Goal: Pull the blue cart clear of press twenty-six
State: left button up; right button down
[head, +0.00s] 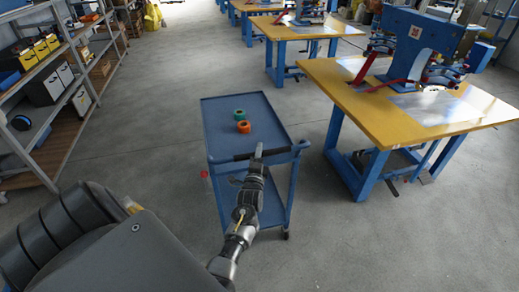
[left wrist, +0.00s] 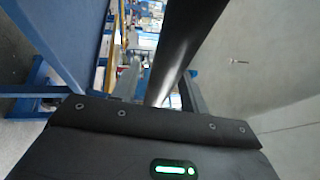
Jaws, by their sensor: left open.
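The blue cart (head: 222,120) stands on the floor in the middle of the head view, with a green ring (head: 239,115) and an orange ring (head: 243,127) on its top tray. A dark handle bar runs along its near edge and shows large in the left wrist view (left wrist: 187,45). My left gripper (head: 258,152) is at this bar, with its jaws open. In the left wrist view the bar lies across the space at the fingers (left wrist: 162,85); I cannot tell whether they touch it. My right gripper is not in view.
A yellow-topped press table (head: 365,125) with a blue press (head: 415,45) stands close right of the cart; no press number is readable. Shelves (head: 50,130) line the left side. More yellow tables (head: 310,28) stand behind. The floor left of the cart (head: 150,130) is clear.

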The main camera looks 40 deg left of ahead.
pick_arm(q)
jog(key=shift+x, duration=0.8)
jog(key=shift+c, duration=0.4)
grip_shut()
